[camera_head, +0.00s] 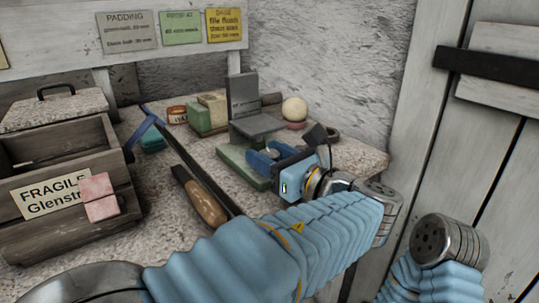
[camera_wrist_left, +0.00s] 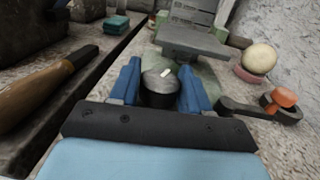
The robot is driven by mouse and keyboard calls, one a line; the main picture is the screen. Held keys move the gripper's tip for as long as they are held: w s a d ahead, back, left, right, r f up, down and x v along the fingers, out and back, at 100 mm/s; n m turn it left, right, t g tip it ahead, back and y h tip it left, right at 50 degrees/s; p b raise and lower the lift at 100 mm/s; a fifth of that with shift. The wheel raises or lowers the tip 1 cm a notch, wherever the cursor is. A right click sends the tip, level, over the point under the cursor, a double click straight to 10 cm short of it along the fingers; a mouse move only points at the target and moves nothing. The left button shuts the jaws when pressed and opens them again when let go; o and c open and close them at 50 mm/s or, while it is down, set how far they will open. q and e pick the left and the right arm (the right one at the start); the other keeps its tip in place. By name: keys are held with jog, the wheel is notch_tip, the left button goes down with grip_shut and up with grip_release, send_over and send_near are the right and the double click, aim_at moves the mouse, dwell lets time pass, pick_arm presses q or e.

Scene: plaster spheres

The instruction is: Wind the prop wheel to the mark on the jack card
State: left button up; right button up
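A grey jack-like stand (camera_head: 243,98) with an upright plate and a flat shelf is on the bench, over a green base (camera_head: 238,163). In the left wrist view its grey shelf (camera_wrist_left: 195,42) is just beyond my fingers. The prop wheel (camera_wrist_left: 160,88) looks like a dark round knob with a grey top and a small white mark. My left gripper (camera_wrist_left: 159,67) has its blue fingers on either side of it, seemingly touching both sides. In the head view my left gripper (camera_head: 262,160) is beside the green base. I cannot tell which wall card is the jack card. My right gripper is out of view.
The wall has a grey padding card (camera_head: 127,32), a green card (camera_head: 181,28) and a yellow card (camera_head: 223,25). A "FRAGILE" crate (camera_head: 88,143) stands left. A wooden-handled tool (camera_head: 205,203) lies nearby. A pale sphere (camera_head: 294,109) sits on a pink ring behind the gripper.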

pick_arm(q)
jog(key=c, duration=0.5)
jog(key=shift+m, duration=0.3)
jog(key=m+t+h, duration=0.1)
jog(key=t+h, duration=0.1)
jog(key=h, duration=0.1)
jog(key=shift+m, duration=0.3)
jog(key=m+t+h, duration=0.1)
jog(key=m+h, duration=0.1)
jog(key=h, duration=0.1)
jog(key=shift+a+f+m+t+h, duration=0.1)
jog(key=shift+m+t+h, duration=0.3)
jog(key=m+h+b, duration=0.2)
jog(key=m+h, duration=0.1)
jog(key=h, duration=0.2)
jog(key=shift+t, duration=0.3)
jog(key=shift+m+h+b, duration=1.2)
jog(key=shift+m+h, duration=0.2)
jog(key=shift+h, duration=0.6)
